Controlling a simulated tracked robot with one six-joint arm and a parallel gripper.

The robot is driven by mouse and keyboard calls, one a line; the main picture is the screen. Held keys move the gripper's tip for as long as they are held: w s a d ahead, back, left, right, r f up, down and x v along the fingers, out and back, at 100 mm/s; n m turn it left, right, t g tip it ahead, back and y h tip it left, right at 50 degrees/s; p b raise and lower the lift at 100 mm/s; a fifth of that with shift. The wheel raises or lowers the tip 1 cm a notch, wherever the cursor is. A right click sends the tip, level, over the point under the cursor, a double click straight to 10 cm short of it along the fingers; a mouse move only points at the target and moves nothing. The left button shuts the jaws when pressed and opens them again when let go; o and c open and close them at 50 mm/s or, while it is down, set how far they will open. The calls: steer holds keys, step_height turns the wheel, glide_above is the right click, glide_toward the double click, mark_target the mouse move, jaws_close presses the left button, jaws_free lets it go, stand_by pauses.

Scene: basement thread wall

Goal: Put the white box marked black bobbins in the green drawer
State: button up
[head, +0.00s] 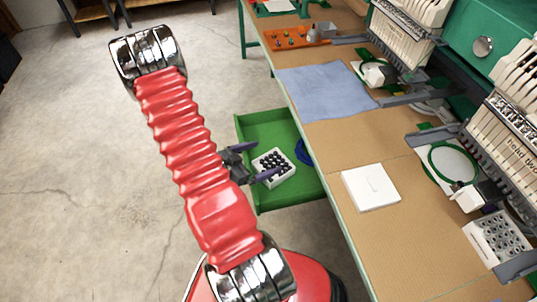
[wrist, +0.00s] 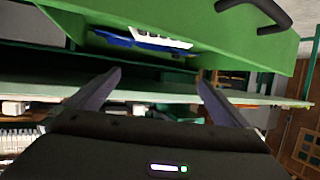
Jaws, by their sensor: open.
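The white box of black bobbins (head: 273,168) stands upright on the floor of the open green drawer (head: 254,127). Several dark round bobbins show in its top. My gripper (head: 265,158) is open, its two purple fingers apart and pointing toward the box in the head view. In the wrist view nothing is between the fingers (wrist: 160,80). That view also shows the green drawer (wrist: 180,22) and part of the white box (wrist: 160,40) beyond the fingertips. The fingers look clear of the box; their exact height over the drawer is hard to tell.
A blue item (head: 303,152) lies in the drawer beside the box. On the bench above are a flat white box (head: 371,187), a blue cloth (head: 325,88), embroidery machines (head: 515,125) and another white box of paler bobbins (head: 497,238). The concrete floor at left is clear.

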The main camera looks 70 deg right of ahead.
steer(key=v, duration=0.7)
stand_by(0.8)
